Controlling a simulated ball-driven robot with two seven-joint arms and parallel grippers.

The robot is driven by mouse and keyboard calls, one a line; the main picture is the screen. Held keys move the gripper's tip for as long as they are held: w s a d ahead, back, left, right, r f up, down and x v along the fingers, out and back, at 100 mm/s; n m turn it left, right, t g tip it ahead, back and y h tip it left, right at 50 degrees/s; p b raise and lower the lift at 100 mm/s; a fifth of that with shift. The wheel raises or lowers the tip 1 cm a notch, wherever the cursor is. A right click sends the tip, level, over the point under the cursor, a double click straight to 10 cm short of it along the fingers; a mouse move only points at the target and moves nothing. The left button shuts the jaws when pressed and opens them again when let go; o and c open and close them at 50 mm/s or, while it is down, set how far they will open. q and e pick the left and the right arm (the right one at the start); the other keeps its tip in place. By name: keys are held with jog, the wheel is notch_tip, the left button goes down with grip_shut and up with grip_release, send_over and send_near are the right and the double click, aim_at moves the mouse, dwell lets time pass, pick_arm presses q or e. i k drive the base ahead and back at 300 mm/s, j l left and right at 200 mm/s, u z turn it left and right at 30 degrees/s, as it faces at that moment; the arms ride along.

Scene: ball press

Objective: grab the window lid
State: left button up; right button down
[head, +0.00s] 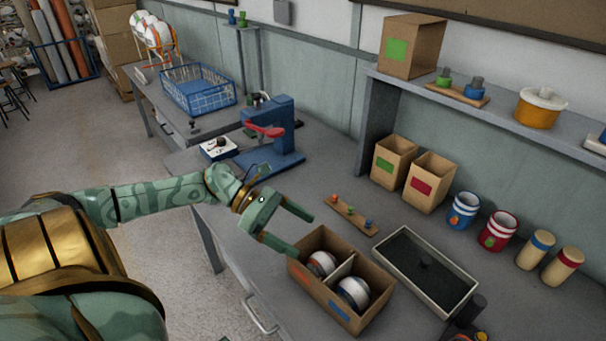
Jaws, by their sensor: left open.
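I cannot tell for sure which thing is the window lid. A pale-rimmed rectangular frame with a dark panel (463,296) lies on the bench at the right and may be it; a small dark knob shows near its middle. My left gripper (303,232) is open and empty. Its two fingers point right, above the bench, left of that frame and just behind a divided cardboard box (313,286).
The cardboard box holds two striped balls. A wooden strip with small coloured knobs (350,215) lies behind it. Two cartons (394,163), striped cups (463,211) and cylinders stand along the wall. A blue press (271,135) stands farther back.

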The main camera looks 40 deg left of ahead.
aim_at(431, 276)
jog(key=j+z, duration=0.75)
jog(key=k+j+z, duration=0.15)
jog(key=j+z, duration=0.25)
jog(key=k+j+z, duration=0.15)
jog(key=j+z, duration=0.2)
